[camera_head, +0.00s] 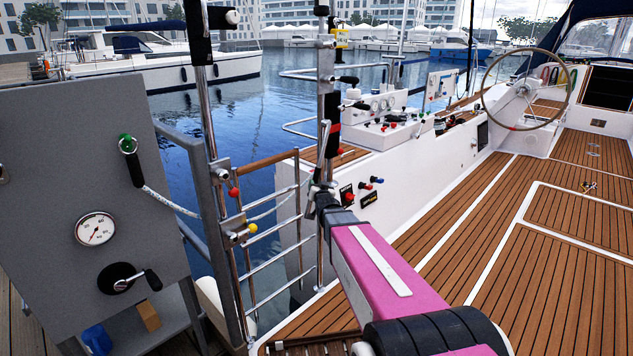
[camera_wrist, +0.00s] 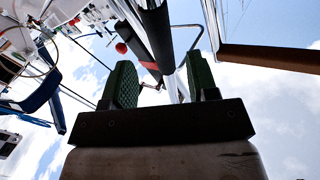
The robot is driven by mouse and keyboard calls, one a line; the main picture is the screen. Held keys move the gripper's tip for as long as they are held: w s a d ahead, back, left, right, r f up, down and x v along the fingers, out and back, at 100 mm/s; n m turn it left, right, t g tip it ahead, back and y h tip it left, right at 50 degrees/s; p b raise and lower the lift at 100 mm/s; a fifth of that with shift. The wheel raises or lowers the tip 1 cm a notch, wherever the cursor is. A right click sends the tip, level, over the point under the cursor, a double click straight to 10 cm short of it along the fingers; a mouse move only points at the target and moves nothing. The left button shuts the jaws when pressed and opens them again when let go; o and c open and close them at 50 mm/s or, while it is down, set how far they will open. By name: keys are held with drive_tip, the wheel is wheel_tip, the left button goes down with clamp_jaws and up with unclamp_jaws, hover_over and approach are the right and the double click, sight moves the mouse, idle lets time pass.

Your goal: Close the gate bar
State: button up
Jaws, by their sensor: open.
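A wooden rail, which looks like the gate bar (camera_head: 265,161), runs between the grey post on the left and the steel stanchions near the boat's edge. Whether it is latched I cannot tell. A brown bar that may be the same one shows at the upper right of the wrist view (camera_wrist: 265,58). My gripper (camera_wrist: 161,82) is open, its two green fingers apart, with nothing clearly held. A dark post with a red band (camera_wrist: 153,35) shows beyond and between the fingertips; contact is unclear. In the head view my pink arm reaches toward the stanchions and hides part of them.
A grey panel (camera_head: 70,190) with a gauge (camera_head: 95,230) and crank stands at left. A white console (camera_head: 390,135) with coloured knobs lies beyond my arm. A steering wheel (camera_head: 487,95) stands at upper right. The teak deck (camera_head: 500,260) at right is mostly clear.

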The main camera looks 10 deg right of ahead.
sight(316, 181)
drive_tip(key=w, duration=0.6)
drive_tip(key=shift+a, duration=0.15)
drive_tip(key=shift+s, duration=0.1)
clamp_jaws()
drive_tip(key=shift+r, duration=0.1)
